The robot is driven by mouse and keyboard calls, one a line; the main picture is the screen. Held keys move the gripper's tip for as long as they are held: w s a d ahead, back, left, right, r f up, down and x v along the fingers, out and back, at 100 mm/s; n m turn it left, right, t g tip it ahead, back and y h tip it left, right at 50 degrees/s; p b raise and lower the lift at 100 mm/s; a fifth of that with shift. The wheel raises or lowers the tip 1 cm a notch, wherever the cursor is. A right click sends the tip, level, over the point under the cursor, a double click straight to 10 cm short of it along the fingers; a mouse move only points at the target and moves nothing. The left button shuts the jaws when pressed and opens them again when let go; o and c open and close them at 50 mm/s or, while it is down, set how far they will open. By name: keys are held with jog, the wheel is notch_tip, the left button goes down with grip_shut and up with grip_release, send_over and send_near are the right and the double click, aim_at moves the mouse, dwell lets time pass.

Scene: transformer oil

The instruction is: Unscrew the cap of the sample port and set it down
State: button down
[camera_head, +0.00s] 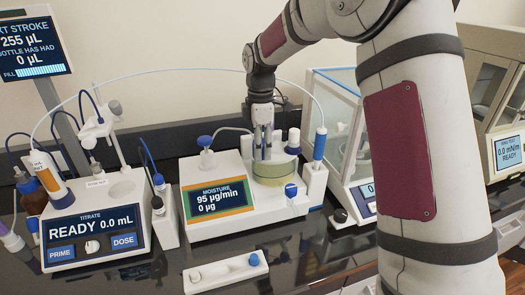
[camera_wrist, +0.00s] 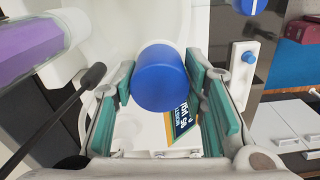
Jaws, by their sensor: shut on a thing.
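My gripper (camera_head: 263,135) points down over the top of the glass vessel (camera_head: 273,173) on the moisture instrument (camera_head: 222,210) in the head view. In the wrist view, the teal finger pads of my gripper (camera_wrist: 163,95) press on both sides of a blue round cap (camera_wrist: 160,76). My gripper is shut on this cap. In the head view the cap is mostly hidden by the fingers. The sample port beneath it is hidden, and I cannot tell whether the cap is still seated on it.
A white block (camera_head: 226,273) with a blue knob lies on the dark bench in front. A titrator (camera_head: 95,220) stands at left, a glass-sided balance (camera_head: 345,130) at right. A blue-capped bottle (camera_head: 206,155) and a white tube stand close to the vessel.

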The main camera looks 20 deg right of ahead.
jog(key=shift+n, duration=0.7)
jog(key=c, duration=0.9)
grip_release()
